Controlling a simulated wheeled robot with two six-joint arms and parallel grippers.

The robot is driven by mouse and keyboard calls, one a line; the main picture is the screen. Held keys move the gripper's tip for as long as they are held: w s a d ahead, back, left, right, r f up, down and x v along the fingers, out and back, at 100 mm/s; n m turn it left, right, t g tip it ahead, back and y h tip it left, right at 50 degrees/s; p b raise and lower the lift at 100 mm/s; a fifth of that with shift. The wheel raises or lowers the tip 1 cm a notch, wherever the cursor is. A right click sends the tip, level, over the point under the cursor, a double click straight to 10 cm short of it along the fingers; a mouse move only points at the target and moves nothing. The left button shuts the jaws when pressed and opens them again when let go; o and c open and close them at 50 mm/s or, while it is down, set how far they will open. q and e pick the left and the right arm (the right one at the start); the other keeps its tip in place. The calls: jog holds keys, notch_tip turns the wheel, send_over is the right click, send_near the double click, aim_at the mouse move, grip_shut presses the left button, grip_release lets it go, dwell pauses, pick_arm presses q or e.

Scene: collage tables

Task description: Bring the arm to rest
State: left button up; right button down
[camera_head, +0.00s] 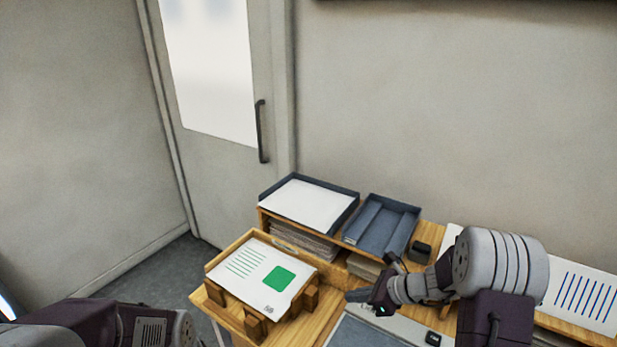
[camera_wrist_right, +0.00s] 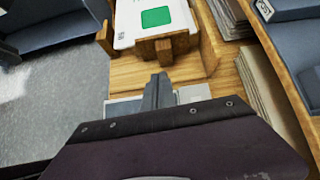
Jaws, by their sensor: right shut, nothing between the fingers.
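My right arm comes in from the right in the head view. Its gripper (camera_head: 358,297) is shut and empty, above the desk just right of a wooden holder. In the right wrist view the shut fingers (camera_wrist_right: 158,90) point toward the holder's front edge and touch nothing that I can see. My left arm (camera_head: 95,325) shows only in part at the lower left of the head view; its gripper is out of the picture.
The wooden holder (camera_head: 309,297) bears a white sheet with a green square (camera_head: 262,276). Behind stand a tray with white paper (camera_head: 310,201) and an empty grey tray (camera_head: 381,224). A striped sheet (camera_head: 580,297) lies at right. Open floor (camera_head: 160,272) lies left.

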jog(key=s+a+r+n+g, duration=0.2)
jog(key=s+a+r+n, duration=0.25)
jog(key=a, duration=0.35)
jog(key=s+f+n+g+h, duration=0.2)
jog(key=s+n+g+h, duration=0.1)
jog(key=s+n, duration=0.7)
jog(key=s+d+f+n+h, duration=0.2)
jog(key=s+d+n+h, duration=0.2)
jog(key=d+n, duration=0.4)
jog(key=shift+s+d+f+n+t+h, duration=0.3)
jog(key=shift+s+n, duration=0.25)
jog(key=shift+n, duration=0.6)
jog(key=shift+d, duration=0.15)
